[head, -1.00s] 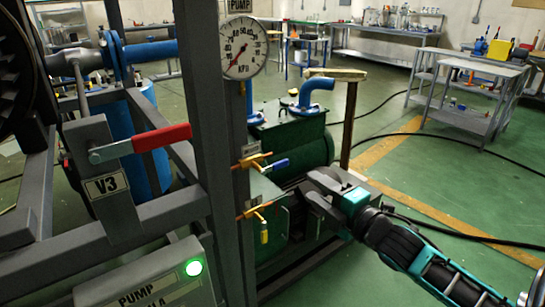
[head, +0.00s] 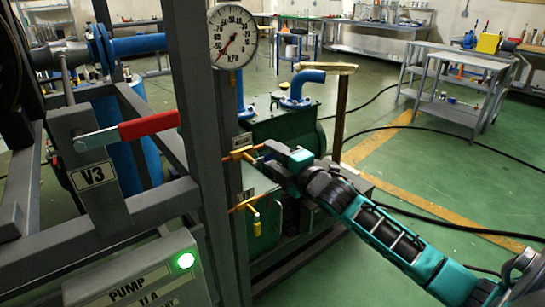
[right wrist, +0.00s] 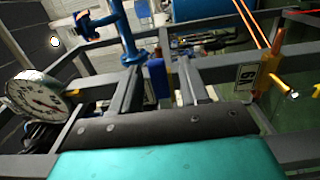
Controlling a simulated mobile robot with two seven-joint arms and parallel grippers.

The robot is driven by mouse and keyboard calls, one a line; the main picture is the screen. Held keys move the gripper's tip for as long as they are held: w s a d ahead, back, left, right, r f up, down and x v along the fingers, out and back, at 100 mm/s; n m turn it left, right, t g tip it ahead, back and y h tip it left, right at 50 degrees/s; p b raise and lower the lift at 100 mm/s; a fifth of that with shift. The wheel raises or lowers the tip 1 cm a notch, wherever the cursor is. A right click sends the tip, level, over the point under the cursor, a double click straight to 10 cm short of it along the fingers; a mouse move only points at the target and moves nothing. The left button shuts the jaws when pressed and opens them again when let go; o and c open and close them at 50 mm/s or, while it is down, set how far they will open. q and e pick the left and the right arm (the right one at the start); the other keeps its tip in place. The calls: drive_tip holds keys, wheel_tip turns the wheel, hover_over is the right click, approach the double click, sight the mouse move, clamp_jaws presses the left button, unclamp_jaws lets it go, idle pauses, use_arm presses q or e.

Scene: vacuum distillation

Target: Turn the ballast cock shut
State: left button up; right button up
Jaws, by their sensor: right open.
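Two small brass cocks sit on the grey post in the head view. The upper cock (head: 240,154) had a blue lever pointing right; my gripper now covers that lever there. The lower cock (head: 247,205) has a yellow lever hanging down. No readable label tells me which one is the ballast cock. My right gripper (head: 268,154) is open at the upper cock. In the right wrist view the blue lever (right wrist: 158,80) shows between the two fingers (right wrist: 158,88); contact cannot be told. My left gripper is out of view.
A round kPa gauge (head: 232,36) is above the cocks. A red-handled valve marked V3 (head: 148,124) and a pump box (head: 140,280) with a lit green light are at left. The green pump (head: 285,128) stands behind. Open floor lies to the right.

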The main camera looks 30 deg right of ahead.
drive_tip(key=shift+w, duration=0.35)
clamp_jaws()
idle(0.5)
